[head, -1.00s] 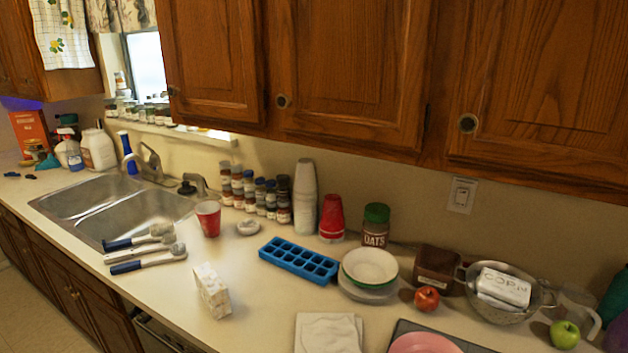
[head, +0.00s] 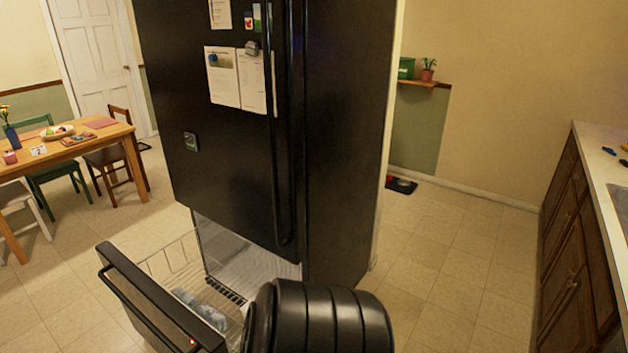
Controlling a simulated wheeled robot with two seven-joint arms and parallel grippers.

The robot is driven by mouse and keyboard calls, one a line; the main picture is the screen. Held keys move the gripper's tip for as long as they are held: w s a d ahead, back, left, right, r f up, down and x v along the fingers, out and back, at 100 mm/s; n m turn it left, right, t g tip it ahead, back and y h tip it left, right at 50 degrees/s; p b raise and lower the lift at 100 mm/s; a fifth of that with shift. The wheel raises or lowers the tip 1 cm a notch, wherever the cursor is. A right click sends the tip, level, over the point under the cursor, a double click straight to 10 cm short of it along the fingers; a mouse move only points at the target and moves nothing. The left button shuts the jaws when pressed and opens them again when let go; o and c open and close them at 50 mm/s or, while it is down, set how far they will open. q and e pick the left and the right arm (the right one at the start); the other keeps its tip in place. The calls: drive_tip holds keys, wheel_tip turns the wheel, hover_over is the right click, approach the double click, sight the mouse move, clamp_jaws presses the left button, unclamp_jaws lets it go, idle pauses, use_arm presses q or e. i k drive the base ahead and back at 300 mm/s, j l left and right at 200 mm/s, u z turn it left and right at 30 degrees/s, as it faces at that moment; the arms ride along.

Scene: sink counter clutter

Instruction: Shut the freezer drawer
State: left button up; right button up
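The black fridge (head: 230,150) stands in the middle of the head view. Its freezer drawer (head: 155,298) at the bottom is pulled well out towards the lower left. The drawer has a black front with a bar handle and a white wire basket (head: 172,258) behind it. A few pale bluish items (head: 200,306) lie in the basket. A rounded black part of my own body covers the right end of the drawer. Neither of my grippers shows.
A wooden dining table (head: 70,150) with chairs stands at the left. The sink counter (head: 598,165) runs along the right edge. Tiled floor (head: 455,255) is clear between fridge and counter. A dark mat with bowls (head: 401,185) lies by the back wall.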

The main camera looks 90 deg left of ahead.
sight(164, 321)
drive_tip(key=u, duration=3.75)
